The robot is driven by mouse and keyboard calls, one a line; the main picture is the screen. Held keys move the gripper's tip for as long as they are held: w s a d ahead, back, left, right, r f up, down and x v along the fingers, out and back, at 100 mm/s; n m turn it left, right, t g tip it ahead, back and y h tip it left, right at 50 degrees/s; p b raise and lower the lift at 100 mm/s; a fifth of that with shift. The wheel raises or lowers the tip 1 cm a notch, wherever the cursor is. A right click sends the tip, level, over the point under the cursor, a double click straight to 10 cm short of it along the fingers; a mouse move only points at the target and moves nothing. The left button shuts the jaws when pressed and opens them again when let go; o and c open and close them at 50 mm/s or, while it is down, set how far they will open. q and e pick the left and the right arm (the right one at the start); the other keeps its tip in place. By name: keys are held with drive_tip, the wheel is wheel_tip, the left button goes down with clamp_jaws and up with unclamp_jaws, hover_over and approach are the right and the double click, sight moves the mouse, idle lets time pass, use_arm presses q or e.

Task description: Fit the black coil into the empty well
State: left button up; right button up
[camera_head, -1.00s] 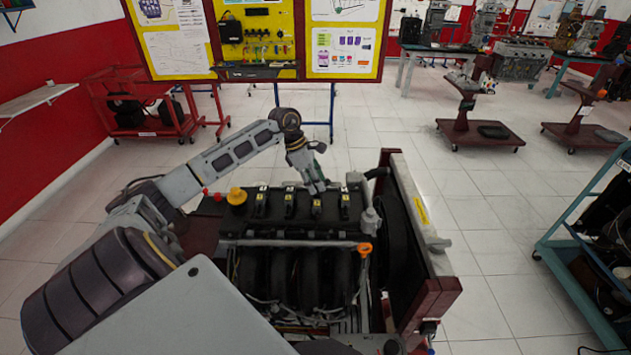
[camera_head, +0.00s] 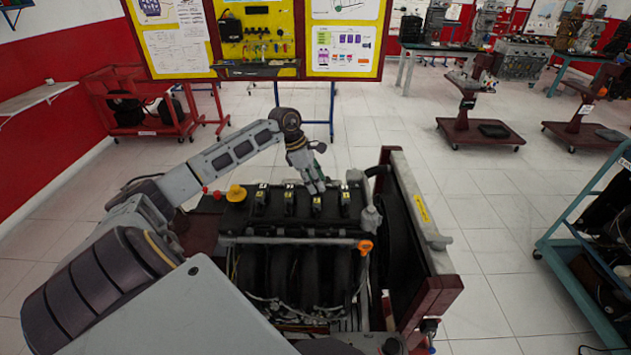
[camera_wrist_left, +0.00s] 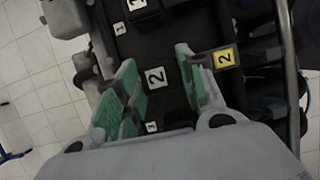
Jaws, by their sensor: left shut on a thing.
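My left gripper (camera_head: 318,187) is over the top of the engine (camera_head: 295,270), by the right-hand pair in its row of black coils. In the left wrist view its green-padded fingers (camera_wrist_left: 160,85) stand on either side of a dark body, taken as the black coil (camera_wrist_left: 173,92). A white "2" label (camera_wrist_left: 156,77) shows between the fingers. The coil's outline blends into the black engine top, so I cannot tell how deep it sits. The empty well cannot be made out. A yellow "2" label (camera_wrist_left: 224,58) shows just right of the right finger. My right gripper is not seen.
A yellow cap (camera_head: 236,194) stands at the engine's left end. An orange-handled dipstick (camera_head: 365,246) is at the front right. A dark red frame (camera_head: 420,240) with a grey top edge borders the engine's right. Open tiled floor lies behind.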

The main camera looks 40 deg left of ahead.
use_arm(q)
drive_tip(key=shift+f+b, duration=0.6)
drive_tip(key=shift+f, duration=0.1)
idle(0.4)
drive_tip(key=o, duration=1.5)
drive_tip(key=shift+w, duration=0.1)
drive_tip(key=shift+r, duration=0.35)
drive_tip(key=shift+r, duration=0.35)
drive_tip(key=shift+r+p, duration=0.5)
drive_tip(key=shift+r, duration=0.3)
drive_tip(key=shift+r, duration=0.15)
drive_tip(key=shift+r+p, duration=1.15)
drive_tip(key=shift+r, duration=1.2)
